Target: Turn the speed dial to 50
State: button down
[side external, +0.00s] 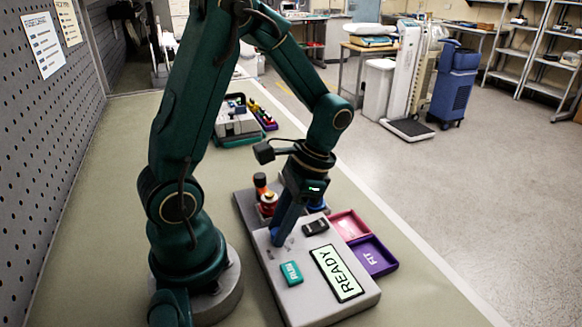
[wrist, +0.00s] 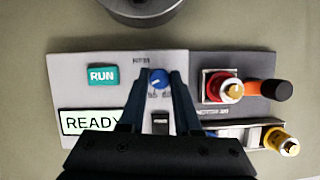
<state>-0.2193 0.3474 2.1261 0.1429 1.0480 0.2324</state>
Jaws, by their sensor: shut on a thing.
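The speed dial (wrist: 158,79) is a small blue knob on the light grey pump panel (wrist: 196,62). My gripper (wrist: 158,74) has its blue fingers on either side of the dial and is shut on it. The dial carries a pale mark, but the scale print around it is too small to read. In the side external view my gripper (side external: 279,239) points down onto the panel and hides the dial. The display (side external: 337,273) reads READY. The teal RUN button (side external: 291,273) is to the left of the dial in the wrist view.
A black switch (side external: 315,227) sits close to my fingers. Red (wrist: 222,89) and yellow-capped (wrist: 281,141) parts and an orange-and-black cylinder (wrist: 268,90) are to the right. Pink (side external: 348,224) and purple (side external: 372,256) trays adjoin the pump. Another device (side external: 236,124) stands farther back.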

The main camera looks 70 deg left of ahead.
jog(key=shift+w+m+y, duration=0.1)
jog(key=shift+m+y, duration=0.2)
jog(key=shift+m, duration=0.3)
jog(key=c, duration=0.6)
grip_release()
jog(key=shift+v, duration=2.55)
